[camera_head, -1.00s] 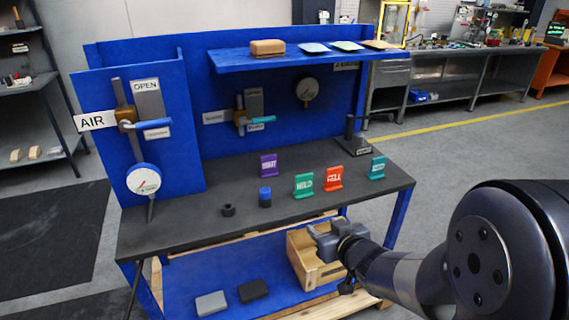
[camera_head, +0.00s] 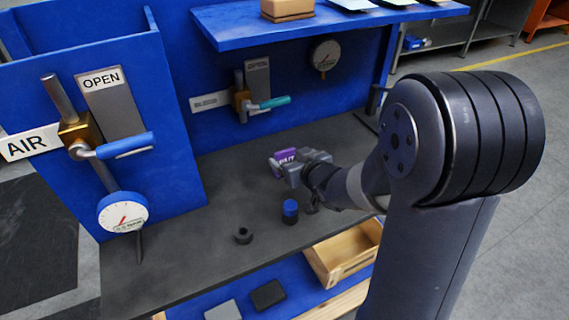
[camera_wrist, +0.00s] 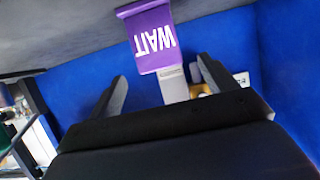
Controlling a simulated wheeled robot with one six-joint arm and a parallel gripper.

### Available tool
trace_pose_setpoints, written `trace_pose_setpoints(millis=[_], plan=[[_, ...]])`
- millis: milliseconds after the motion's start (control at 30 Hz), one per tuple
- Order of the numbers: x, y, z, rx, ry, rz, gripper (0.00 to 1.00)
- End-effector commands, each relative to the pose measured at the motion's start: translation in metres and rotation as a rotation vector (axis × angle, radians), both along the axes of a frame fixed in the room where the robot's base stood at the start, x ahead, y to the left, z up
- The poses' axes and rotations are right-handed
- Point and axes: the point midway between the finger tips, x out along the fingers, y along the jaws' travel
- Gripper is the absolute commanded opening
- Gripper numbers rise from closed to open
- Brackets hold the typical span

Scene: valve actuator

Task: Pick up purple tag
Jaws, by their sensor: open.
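The purple tag (camera_head: 284,156) stands on the dark tabletop in the head view, partly hidden behind my gripper (camera_head: 281,171). In the wrist view the purple tag (camera_wrist: 151,37) shows upside down with white letters reading WAIT. It lies ahead of and between the two fingers of my gripper (camera_wrist: 156,84), a little beyond their tips. The fingers are spread apart with nothing between them. I cannot tell how large the gap to the tag is.
A blue-topped cylinder (camera_head: 290,211) and a small black ring (camera_head: 243,236) stand on the table (camera_head: 190,255). A valve with a teal handle (camera_head: 270,103) is on the blue back panel. A blue shelf (camera_head: 330,26) overhangs the back. My arm hides the table's right side.

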Motion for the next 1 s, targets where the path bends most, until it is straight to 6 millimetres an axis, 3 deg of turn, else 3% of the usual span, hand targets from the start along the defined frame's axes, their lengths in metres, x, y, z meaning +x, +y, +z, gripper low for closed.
trace_pose_setpoints(millis=[500, 767, 1000], plan=[[0.043, 0.017, -0.019, 0.000, -0.001, -0.001, 0.80], [0.045, 0.018, -0.020, 0.000, -0.001, -0.002, 0.80], [0.045, 0.018, -0.020, 0.000, -0.001, -0.002, 0.63]])
